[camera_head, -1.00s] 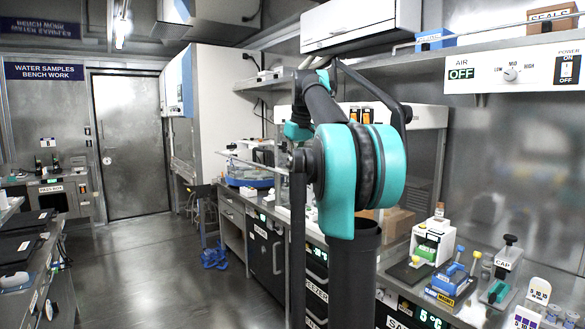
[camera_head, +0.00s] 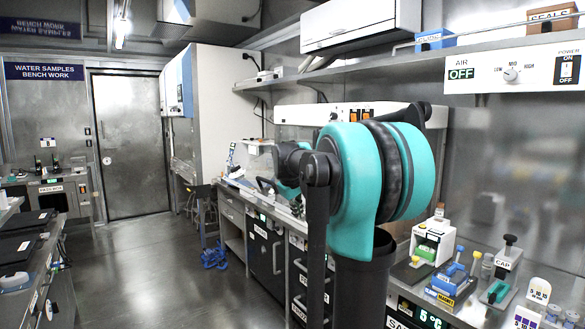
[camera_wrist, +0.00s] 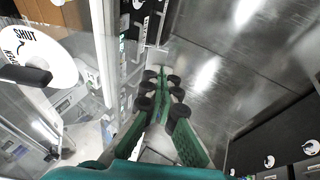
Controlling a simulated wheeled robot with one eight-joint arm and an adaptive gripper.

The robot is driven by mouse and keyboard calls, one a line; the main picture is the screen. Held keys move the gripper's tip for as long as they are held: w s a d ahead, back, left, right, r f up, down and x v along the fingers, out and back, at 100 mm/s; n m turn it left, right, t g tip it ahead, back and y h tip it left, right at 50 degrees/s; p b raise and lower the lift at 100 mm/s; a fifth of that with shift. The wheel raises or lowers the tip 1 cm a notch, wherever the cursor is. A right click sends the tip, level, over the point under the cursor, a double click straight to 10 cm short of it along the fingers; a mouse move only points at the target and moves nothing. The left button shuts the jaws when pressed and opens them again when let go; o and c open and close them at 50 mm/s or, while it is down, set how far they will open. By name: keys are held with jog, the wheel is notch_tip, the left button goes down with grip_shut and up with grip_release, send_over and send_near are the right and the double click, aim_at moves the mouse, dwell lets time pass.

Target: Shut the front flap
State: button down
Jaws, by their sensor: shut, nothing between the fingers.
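My gripper (camera_wrist: 162,80) shows in the wrist view with its green fingers together and nothing between them. Left of it in the wrist view is a clear panel with a pale edge strip (camera_wrist: 103,55), which looks like the front flap; the fingers appear beside it, and I cannot tell whether they touch. Behind the clear panel is a white round dial (camera_wrist: 40,58) marked SHUT, with a black lever. In the head view my arm covers most of the white-topped cabinet (camera_head: 300,114), so the flap's angle and my gripper are not clear there.
The aisle floor (camera_head: 150,255) is open to the left of the bench. A white device (camera_head: 432,240), a blue rack (camera_head: 453,279) and a CAP press (camera_head: 503,270) stand on the bench at right. A shelf (camera_head: 480,45) runs above.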

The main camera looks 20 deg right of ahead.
jog(key=w+d+f+n+t+h, duration=0.1)
jog(key=w+d+f+t+h, duration=0.2)
jog(key=d+f, duration=0.8)
jog(key=w+d+f+n+t+h, duration=0.1)
jog(key=w+d+f+h, duration=0.35)
jog(key=d+f, duration=0.65)
jog(key=w+d+f, duration=0.2)
jog(key=d+f, duration=0.2)
jog(key=d, duration=0.3)
jog(key=shift+d+f, duration=0.35)
jog(key=shift+w+h, duration=0.1)
jog(key=shift+h, duration=0.15)
